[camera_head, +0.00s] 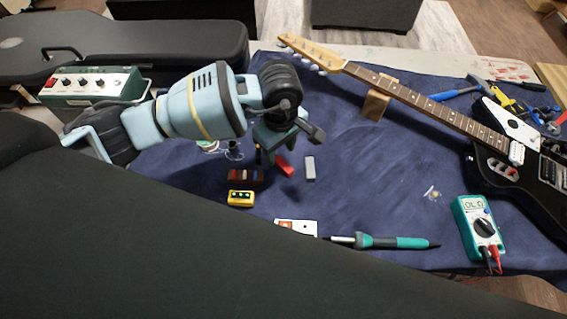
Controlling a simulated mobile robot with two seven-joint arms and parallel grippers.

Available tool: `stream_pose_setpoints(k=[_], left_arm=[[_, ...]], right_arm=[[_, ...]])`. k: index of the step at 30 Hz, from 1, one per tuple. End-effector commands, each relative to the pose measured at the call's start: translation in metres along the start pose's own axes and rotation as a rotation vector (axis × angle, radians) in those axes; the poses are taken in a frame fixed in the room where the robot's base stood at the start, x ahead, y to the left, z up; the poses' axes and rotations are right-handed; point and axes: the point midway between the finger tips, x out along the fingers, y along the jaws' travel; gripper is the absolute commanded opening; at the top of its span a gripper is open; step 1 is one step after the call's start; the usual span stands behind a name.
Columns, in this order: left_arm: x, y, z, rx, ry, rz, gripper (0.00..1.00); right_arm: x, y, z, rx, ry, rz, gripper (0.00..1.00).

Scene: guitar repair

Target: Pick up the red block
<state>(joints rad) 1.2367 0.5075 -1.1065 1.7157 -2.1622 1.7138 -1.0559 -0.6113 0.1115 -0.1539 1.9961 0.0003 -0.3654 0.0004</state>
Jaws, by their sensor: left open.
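The red block (285,166) is a small bright red bar lying at a slant on the blue cloth (360,190) near the middle. A grey block (310,169) lies just to its right. My left gripper (271,153) comes in from the left and points down just above and behind the red block. Its jaws are open, and the hand hides part of the fingers. I cannot tell whether a fingertip touches the block. My right gripper is not in view.
A dark red box (240,177) and a yellow pedal (241,198) sit left of the block. A soldering iron (385,242) and a multimeter (478,226) lie in front and to the right. A guitar (430,107) rests on a wooden support (377,101). The cloth between is clear.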

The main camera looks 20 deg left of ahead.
Motion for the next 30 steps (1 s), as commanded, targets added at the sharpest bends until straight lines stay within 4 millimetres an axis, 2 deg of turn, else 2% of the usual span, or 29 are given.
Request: stream_pose_setpoints(k=[7,13,18,26,27,30], left_arm=[[0.010,0.001,0.002,0.000,-0.002,0.000,0.45],[0.036,0.004,0.009,0.000,-0.003,-0.001,0.45],[0.054,0.004,0.008,0.000,-0.002,0.000,0.45],[0.057,0.004,0.008,0.000,-0.001,0.001,0.45],[0.057,0.004,0.008,0.000,-0.001,0.002,0.44],[0.056,0.004,0.008,0.001,-0.001,0.002,0.31]], right_arm=[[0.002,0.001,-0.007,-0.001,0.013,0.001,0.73],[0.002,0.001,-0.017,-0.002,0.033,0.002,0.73],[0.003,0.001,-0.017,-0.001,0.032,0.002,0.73],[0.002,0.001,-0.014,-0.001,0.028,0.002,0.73],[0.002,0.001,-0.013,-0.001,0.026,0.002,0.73],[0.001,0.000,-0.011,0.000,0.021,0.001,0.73]])
